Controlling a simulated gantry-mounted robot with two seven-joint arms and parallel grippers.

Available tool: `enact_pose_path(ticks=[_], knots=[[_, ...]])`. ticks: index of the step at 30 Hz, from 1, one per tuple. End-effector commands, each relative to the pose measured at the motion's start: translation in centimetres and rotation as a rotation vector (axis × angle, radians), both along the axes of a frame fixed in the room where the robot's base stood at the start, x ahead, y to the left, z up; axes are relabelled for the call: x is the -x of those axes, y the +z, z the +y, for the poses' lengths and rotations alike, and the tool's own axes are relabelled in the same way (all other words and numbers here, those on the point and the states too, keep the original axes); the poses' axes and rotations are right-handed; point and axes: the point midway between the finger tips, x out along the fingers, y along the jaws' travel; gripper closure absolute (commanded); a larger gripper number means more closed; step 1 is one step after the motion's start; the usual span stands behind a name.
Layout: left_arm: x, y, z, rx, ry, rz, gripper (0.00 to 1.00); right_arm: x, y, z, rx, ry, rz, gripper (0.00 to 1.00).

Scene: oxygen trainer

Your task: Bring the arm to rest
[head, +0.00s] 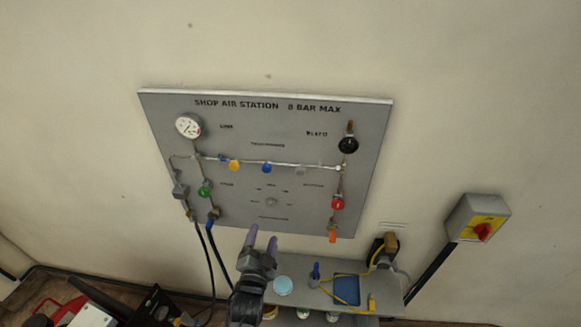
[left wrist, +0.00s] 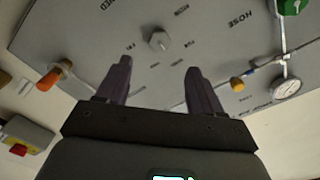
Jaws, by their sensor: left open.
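My left gripper (head: 262,243) stands in front of the lower edge of the grey shop air station panel (head: 300,130), its two purple fingers spread apart and empty. In the left wrist view the open fingers (left wrist: 158,80) point at the panel face (left wrist: 100,40), with a grey hexagonal knob (left wrist: 158,40) beyond the gap between them. The fingers appear apart from the knob. My right gripper does not show in either view.
A gauge (head: 188,126), green knob (head: 205,191), red knob (head: 338,203) and orange part (head: 332,236) sit on the panel. Below is a grey shelf (head: 310,267) with a light blue disc (head: 283,285) and blue tray (head: 346,289).

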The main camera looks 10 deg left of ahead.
Motion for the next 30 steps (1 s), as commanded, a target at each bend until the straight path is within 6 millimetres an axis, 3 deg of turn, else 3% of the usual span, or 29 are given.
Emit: enact_pose_path(ticks=[5,8,10,15,19,24,30], knots=[[2.2,-2.1,0.0,0.004,0.003,0.065,0.33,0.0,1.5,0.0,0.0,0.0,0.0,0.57],[4.9,-3.4,0.9,0.02,0.023,0.122,0.33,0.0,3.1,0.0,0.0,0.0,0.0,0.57],[7.2,-3.2,1.5,0.048,0.031,0.154,0.33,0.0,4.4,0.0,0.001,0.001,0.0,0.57],[14.1,-1.9,2.3,0.216,0.019,0.382,0.33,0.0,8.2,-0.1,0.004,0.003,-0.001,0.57],[19.4,-0.3,2.4,0.377,0.015,0.609,0.33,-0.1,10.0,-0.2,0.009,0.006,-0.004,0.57],[25.1,2.3,2.5,0.506,0.056,0.862,0.33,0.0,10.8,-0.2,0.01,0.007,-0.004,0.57],[29.0,4.2,2.5,0.565,0.144,1.052,0.33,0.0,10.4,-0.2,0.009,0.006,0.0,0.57]])
